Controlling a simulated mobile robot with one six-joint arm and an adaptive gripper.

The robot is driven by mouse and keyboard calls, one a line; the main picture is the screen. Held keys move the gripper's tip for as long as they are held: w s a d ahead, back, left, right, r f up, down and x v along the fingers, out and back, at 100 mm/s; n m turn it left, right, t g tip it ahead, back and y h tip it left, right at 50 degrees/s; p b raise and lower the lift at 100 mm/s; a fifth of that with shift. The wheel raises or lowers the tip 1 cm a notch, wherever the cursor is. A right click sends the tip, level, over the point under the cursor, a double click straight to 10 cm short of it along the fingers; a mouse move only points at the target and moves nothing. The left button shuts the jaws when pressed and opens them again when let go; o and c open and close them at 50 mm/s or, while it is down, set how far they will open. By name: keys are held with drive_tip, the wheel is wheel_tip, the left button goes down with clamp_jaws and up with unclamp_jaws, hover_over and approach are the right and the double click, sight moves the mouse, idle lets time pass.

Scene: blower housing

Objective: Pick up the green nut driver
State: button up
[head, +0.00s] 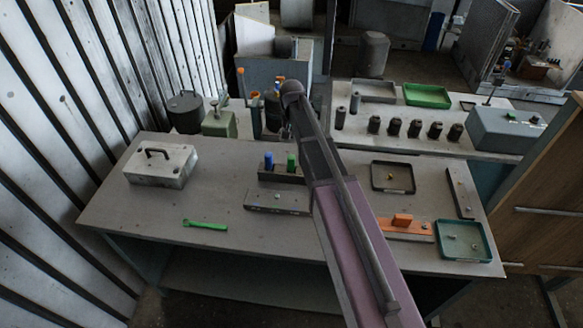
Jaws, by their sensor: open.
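The green nut driver (291,162) appears to be the upright green handle in a small dark rack (280,178) on the near bench. A blue handle (268,160) stands just left of it in the same rack. My arm reaches up from the bottom of the picture, passing just right of the rack. My gripper (270,122) is at the arm's far end, beyond and above the rack, apart from the green handle. It is open and empty as far as I can see; its fingers are small and dark. The driver's lower part is hidden in the rack.
A green wrench (205,224) and a grey case (162,165) lie on the left of the bench (130,212). A dark tray (393,164), an orange block (402,220) and a teal-rimmed tray (463,226) are right of my arm. The bench's left front is mostly clear.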

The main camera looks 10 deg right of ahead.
sight(291, 162)
drive_tip(key=shift+f+b, duration=2.85)
drive_tip(key=shift+f, duration=0.25)
drive_tip(key=shift+s+f, duration=0.1)
drive_tip(key=shift+f, duration=0.1)
drive_tip(key=f+b, duration=0.3)
drive_tip(key=shift+s+a, duration=0.15)
drive_tip(key=shift+s, duration=0.1)
drive_tip(key=shift+f+b, duration=0.95)
drive_tip(key=shift+b, duration=0.2)
clamp_jaws()
